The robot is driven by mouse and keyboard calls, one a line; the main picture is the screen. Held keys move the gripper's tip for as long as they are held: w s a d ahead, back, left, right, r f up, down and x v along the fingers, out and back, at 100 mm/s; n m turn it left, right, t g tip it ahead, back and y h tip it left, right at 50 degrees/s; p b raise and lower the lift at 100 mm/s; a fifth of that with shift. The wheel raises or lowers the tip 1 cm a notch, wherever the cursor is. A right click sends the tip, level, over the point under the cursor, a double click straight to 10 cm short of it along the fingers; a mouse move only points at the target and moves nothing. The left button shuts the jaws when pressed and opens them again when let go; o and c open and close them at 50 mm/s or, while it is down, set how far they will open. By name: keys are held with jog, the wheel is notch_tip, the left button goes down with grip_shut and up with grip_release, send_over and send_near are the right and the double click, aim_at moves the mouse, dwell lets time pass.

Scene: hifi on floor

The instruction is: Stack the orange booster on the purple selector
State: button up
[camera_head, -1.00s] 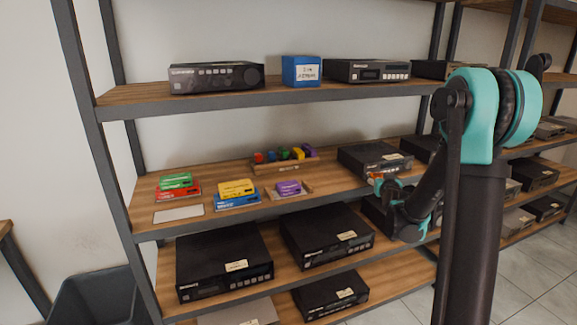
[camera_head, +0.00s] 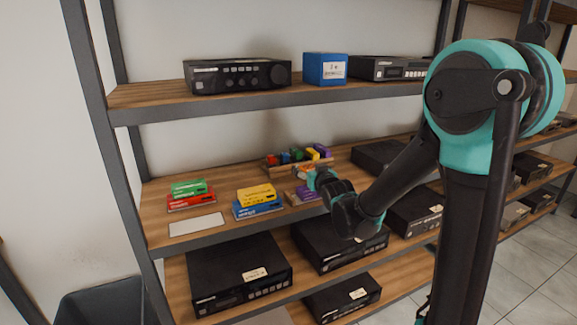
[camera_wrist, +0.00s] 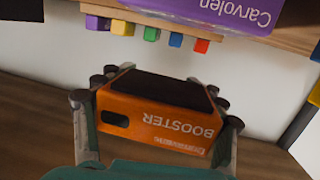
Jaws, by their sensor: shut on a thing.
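My gripper (camera_wrist: 160,100) is shut on the orange booster (camera_wrist: 165,125), a flat box lettered "BOOSTER" that reads upside down in the wrist view. One finger is on each side of it. In the head view my gripper (camera_head: 314,178) is over the middle shelf, close to the purple selector (camera_head: 305,194), and partly hides it. The purple selector (camera_wrist: 225,14) also shows at the top of the wrist view, cut off by the edge. The booster appears apart from it; the height between them is hard to tell.
A wooden rack with coloured blocks (camera_head: 298,157) stands behind the selector. A yellow-on-blue stack (camera_head: 257,198), a green-on-red stack (camera_head: 190,192) and a white card (camera_head: 197,225) lie to the left. The upper shelf (camera_head: 150,104) is above; black devices (camera_head: 380,158) stand to the right.

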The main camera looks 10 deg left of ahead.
jog(key=shift+a+f, duration=0.2)
jog(key=shift+a, duration=0.2)
jog(key=shift+f, duration=1.35)
jog(key=shift+f, duration=0.55)
dwell(0.5)
jog(key=o, duration=1.4)
jog(key=shift+d, duration=0.1)
jog(key=v, duration=1.2)
jog(key=shift+f, duration=0.1)
